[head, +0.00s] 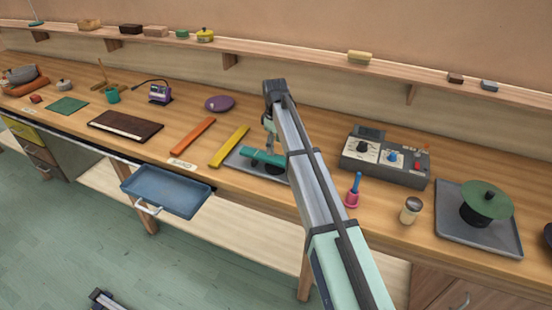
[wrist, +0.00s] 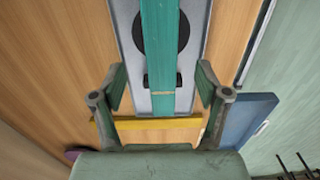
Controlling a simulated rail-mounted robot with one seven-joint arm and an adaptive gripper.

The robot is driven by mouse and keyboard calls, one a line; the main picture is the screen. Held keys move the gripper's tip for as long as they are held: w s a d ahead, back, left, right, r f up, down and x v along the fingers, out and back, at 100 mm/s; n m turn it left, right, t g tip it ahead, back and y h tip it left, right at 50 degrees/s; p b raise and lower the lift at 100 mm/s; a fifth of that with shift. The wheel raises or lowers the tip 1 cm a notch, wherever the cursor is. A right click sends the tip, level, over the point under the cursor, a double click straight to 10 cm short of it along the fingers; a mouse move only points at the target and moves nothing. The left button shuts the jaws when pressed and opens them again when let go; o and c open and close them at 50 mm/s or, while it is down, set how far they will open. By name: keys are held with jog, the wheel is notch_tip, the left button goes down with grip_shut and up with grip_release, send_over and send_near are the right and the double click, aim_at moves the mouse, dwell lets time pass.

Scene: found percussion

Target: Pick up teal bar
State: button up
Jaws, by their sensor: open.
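The teal bar (head: 262,157) lies across a black round piece on a grey tray (head: 232,160) on the bench. In the wrist view the teal bar (wrist: 160,60) runs lengthwise down the middle, over the black disc (wrist: 182,30) and the tray (wrist: 127,45). My gripper (wrist: 160,85) is open, with one finger on each side of the bar in the picture and visible gaps to both. In the head view my gripper (head: 270,137) is just above the bar, partly hidden by my arm. I cannot tell whether the fingertips reach down to the bar's height.
A yellow bar (head: 229,147) and an orange bar (head: 193,135) lie left of the tray. A grey control box (head: 386,160), pink bell (head: 353,190) and shaker (head: 411,210) stand to the right.

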aim_at(276, 159)
jog(key=shift+s+d+f+p, duration=0.1)
jog(key=shift+f+p, duration=0.55)
jog(key=shift+f, duration=0.75)
jog(key=shift+s+d+f+p, duration=0.1)
jog(key=shift+f+p, duration=0.55)
jog(key=shift+f, duration=0.75)
jog(key=c, duration=1.4)
